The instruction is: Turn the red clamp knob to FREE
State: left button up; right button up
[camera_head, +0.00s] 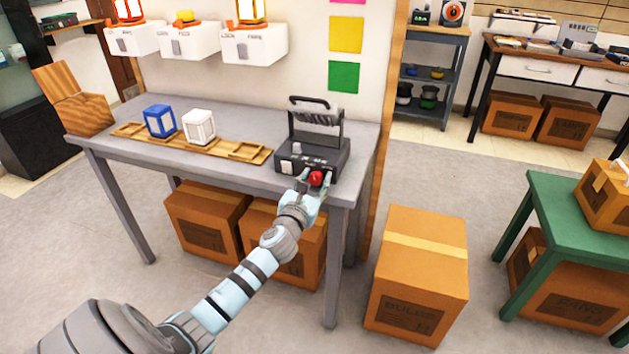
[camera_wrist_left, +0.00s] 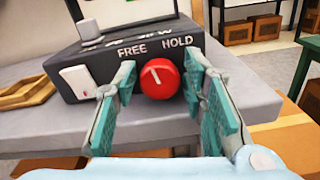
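The red clamp knob (camera_head: 316,178) is on the front of a dark device (camera_head: 318,158) near the right end of the grey table. In the left wrist view the red knob (camera_wrist_left: 160,78) sits below the labels FREE, to the left, and HOLD, to the right. Its white pointer line tilts up and slightly left, towards FREE. My left gripper (camera_wrist_left: 160,95) is open, with one teal finger on each side of the knob and visible gaps. It also shows at the knob in the head view (camera_head: 314,184). My right gripper is not in view.
The device has a white rocker switch (camera_wrist_left: 77,82) left of the knob and an upright black frame (camera_head: 316,120). A wooden tray (camera_head: 250,152) with a blue and a white lantern lies to the left. Cardboard boxes (camera_head: 420,270) stand under and beside the table.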

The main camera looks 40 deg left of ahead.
pick_arm(q)
jog(key=c, duration=0.7)
jog(key=shift+n, duration=0.5)
jog(key=shift+n+p, duration=0.45)
jog(key=shift+n, duration=0.45)
jog(key=shift+a+n, duration=0.15)
jog(key=shift+n, duration=1.75)
jog(key=shift+f, duration=0.1)
jog(key=o, duration=1.2)
jog(key=shift+c, duration=0.2)
jog(key=v, duration=1.2)
